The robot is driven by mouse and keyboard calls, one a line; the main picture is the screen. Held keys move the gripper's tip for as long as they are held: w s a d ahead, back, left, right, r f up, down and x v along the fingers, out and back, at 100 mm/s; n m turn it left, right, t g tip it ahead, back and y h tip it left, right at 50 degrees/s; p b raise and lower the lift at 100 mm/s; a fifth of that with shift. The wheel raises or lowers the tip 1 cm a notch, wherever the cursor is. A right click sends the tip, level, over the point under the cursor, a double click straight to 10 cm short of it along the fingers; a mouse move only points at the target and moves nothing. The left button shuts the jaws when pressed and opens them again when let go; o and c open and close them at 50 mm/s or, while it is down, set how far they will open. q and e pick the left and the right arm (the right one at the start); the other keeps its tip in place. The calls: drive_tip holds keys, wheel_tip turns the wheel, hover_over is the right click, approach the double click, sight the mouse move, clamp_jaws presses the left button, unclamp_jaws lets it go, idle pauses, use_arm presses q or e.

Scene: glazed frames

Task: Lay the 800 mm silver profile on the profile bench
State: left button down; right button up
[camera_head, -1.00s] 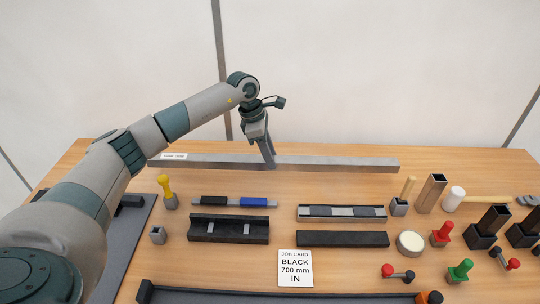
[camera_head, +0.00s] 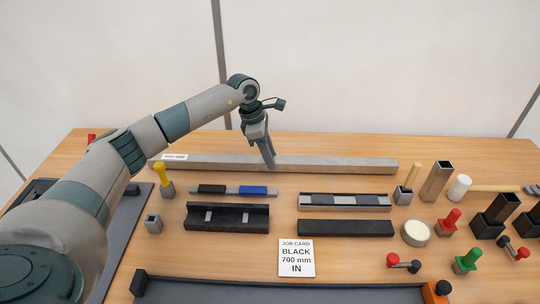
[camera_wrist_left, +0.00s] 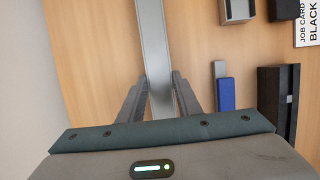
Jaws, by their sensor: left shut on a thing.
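The silver profile (camera_head: 330,165) is a long grey bar running left to right near the back of the table, with a small white label at its left end. My left gripper (camera_head: 271,163) points down and is shut on it near the middle. In the left wrist view, the profile (camera_wrist_left: 153,40) runs between the two fingers (camera_wrist_left: 160,95). I cannot tell whether it touches the table. A long dark fixture (camera_head: 290,294), apparently the profile bench, lies along the front edge, with a black block at its left end and an orange one at its right. My right gripper is not in view.
A job card (camera_head: 296,258) reads black, 700 mm, IN. Between profile and bench lie a blue-and-black strip (camera_head: 252,190), dark channel blocks (camera_head: 228,217) and a black bar (camera_head: 345,228). Red and green handled parts (camera_head: 467,262), posts and a mallet crowd the right.

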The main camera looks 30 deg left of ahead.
use_arm(q)
drive_tip(key=shift+f+b, duration=0.45)
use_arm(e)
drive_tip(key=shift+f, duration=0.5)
use_arm(q)
drive_tip(key=c, duration=1.2)
unclamp_jaws()
drive_tip(key=shift+r, duration=0.1)
drive_tip(key=shift+s, duration=0.1)
drive_tip(key=shift+a+r, duration=0.15)
drive_tip(key=shift+r, duration=0.4)
drive_tip(key=shift+b+v, duration=0.65)
drive_tip(key=shift+v, duration=0.5)
drive_tip(key=b+v, duration=0.1)
drive_tip(key=v, duration=0.3)
drive_tip(key=shift+a+r, duration=0.2)
drive_tip(key=shift+r, duration=0.2)
drive_tip(key=b+v, duration=0.2)
drive_tip(key=v, duration=0.7)
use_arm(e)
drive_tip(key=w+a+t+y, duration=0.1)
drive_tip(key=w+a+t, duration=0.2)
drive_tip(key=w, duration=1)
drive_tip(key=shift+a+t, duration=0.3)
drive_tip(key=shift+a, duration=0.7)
use_arm(q)
drive_tip(key=shift+s+r, duration=0.1)
drive_tip(key=shift+s, duration=0.05)
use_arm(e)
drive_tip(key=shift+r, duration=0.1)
